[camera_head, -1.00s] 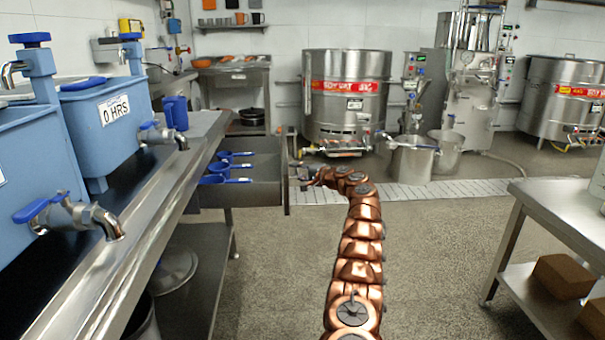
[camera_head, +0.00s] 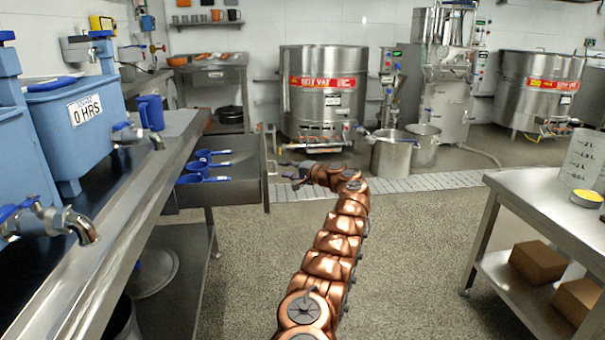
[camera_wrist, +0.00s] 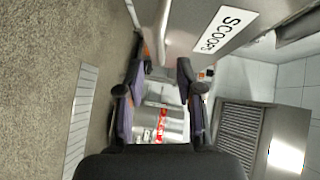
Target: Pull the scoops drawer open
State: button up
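The scoops drawer (camera_head: 230,195) is a grey metal drawer under the left counter and stands pulled out, with blue scoops (camera_head: 203,168) inside. Its front panel (camera_wrist: 180,22) fills the top of the wrist view and carries a white SCOOPS label (camera_wrist: 227,29). My gripper (camera_head: 287,171) is just right of the drawer front in the head view. I cannot tell whether a finger touches the drawer's handle.
The left steel counter (camera_head: 120,215) holds blue tanks with taps (camera_head: 75,115) and a blue jug (camera_head: 151,112). A steel table (camera_head: 545,190) with brown boxes (camera_head: 538,262) below stands at right. Vats (camera_head: 323,95) and pots (camera_head: 391,155) stand behind. The middle floor is clear.

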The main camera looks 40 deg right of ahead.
jog(key=s, duration=0.6)
jog(key=shift+s+d+r, duration=0.4)
jog(key=shift+r, duration=0.05)
